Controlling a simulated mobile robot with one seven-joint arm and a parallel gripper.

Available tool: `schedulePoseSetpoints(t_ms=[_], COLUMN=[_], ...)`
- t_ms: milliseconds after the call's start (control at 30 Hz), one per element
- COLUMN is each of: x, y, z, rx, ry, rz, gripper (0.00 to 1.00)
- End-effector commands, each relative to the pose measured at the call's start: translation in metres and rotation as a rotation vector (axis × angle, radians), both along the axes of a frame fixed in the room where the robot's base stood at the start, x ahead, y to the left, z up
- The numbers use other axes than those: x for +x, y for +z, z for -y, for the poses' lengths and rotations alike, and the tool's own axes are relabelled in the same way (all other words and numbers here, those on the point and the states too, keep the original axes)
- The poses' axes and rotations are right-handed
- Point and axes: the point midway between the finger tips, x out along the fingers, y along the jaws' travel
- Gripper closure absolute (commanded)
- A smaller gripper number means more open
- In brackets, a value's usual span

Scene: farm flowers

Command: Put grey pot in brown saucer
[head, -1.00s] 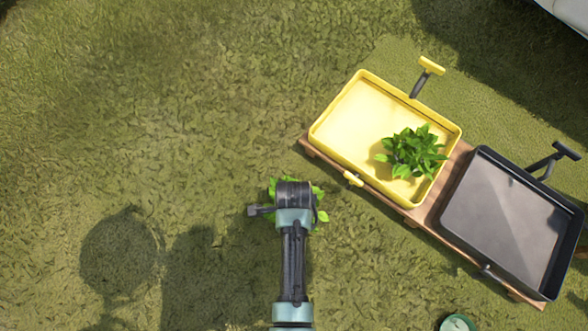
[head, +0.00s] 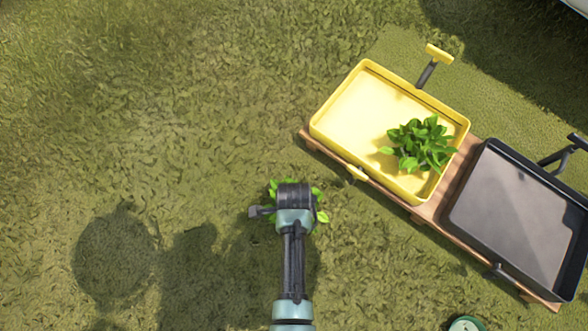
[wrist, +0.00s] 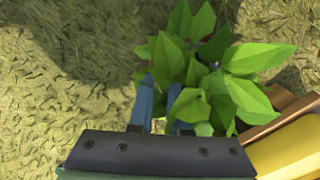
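A leafy green plant (wrist: 205,75) is at my gripper (wrist: 160,95) in the wrist view. Its leaves also stick out around my gripper (head: 294,195) in the head view. The two blue fingers are apart, with the plant at them, and the plant keeps its place at the gripper, so they appear shut on its pot. The pot itself is hidden by leaves and the gripper, so its grey colour cannot be confirmed. No brown saucer can be made out in either view.
A yellow tray (head: 345,105) holding another leafy plant (head: 420,146) and a black tray (head: 510,215) sit on a wooden stand (head: 430,207) at the right. A round green-rimmed thing (head: 466,324) is cut off at the bottom edge. Open grass lies left.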

Motion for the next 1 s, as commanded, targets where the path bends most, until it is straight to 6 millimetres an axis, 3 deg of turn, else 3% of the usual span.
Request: schedulePoseSetpoints(t_ms=[100, 467, 1000], x=[0.000, 0.000, -0.001], y=[0.000, 0.008, 0.103], z=[0.000, 0.000, 0.000], rx=[0.000, 0.000, 0.000], ry=[0.000, 0.000, 0.000], rz=[0.000, 0.000, 0.000], gripper=[0.67, 0.67, 0.67])
